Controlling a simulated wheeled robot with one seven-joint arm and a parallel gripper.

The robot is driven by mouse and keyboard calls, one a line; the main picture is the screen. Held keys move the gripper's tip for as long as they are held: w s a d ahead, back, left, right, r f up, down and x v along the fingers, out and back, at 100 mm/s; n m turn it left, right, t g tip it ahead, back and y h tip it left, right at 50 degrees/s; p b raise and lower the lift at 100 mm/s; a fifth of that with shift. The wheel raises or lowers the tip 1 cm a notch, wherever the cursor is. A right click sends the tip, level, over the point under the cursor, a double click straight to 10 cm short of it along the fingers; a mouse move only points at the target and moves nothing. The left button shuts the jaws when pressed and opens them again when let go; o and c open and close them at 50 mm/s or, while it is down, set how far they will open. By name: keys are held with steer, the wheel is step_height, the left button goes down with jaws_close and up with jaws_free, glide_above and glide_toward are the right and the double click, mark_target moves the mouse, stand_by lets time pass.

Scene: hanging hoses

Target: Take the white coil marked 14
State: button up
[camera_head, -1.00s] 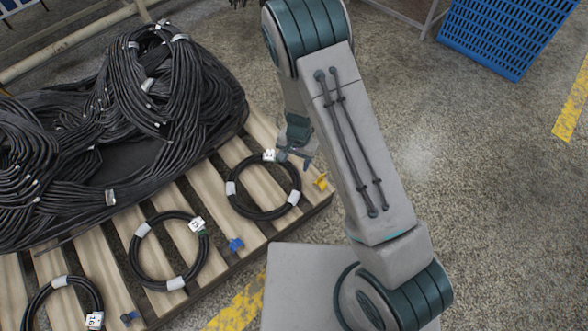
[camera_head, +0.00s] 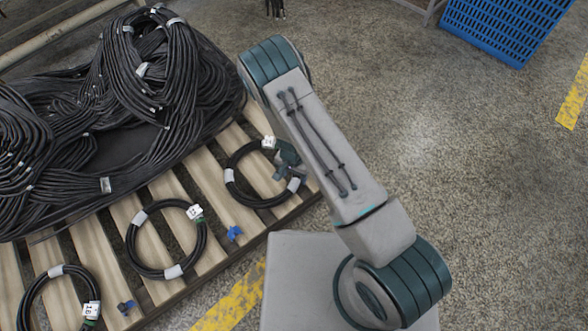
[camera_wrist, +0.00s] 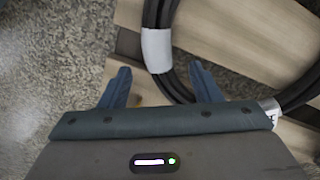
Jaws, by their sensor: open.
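No coil in view is white; the coils are black cable with white bands and number tags. The nearest coil to my gripper (camera_head: 284,168) is a black coil (camera_head: 233,161) lying on the pallet's right end, its white tag (camera_head: 269,142) too small to read surely. In the wrist view the coil's cable (camera_wrist: 165,15) and a white band (camera_wrist: 157,50) show. Contact cannot be told. My forearm stands to the right of the coil.
A black coil whose tag looks like 15 (camera_head: 130,245) lies in the middle. One that looks like 16 (camera_head: 26,298) lies at the lower left. A large black hose bundle (camera_head: 190,70) covers the back of the wooden pallet (camera_head: 95,240). A blue crate (camera_head: 500,30) stands far right; floor between is clear.

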mark_target(294, 179)
steer(key=shift+f+b, duration=0.55)
steer(key=shift+f, duration=1.5)
steer(key=shift+c, duration=0.4)
steer(key=shift+d, duration=0.1)
jaws_close()
steer(key=shift+r, duration=0.15)
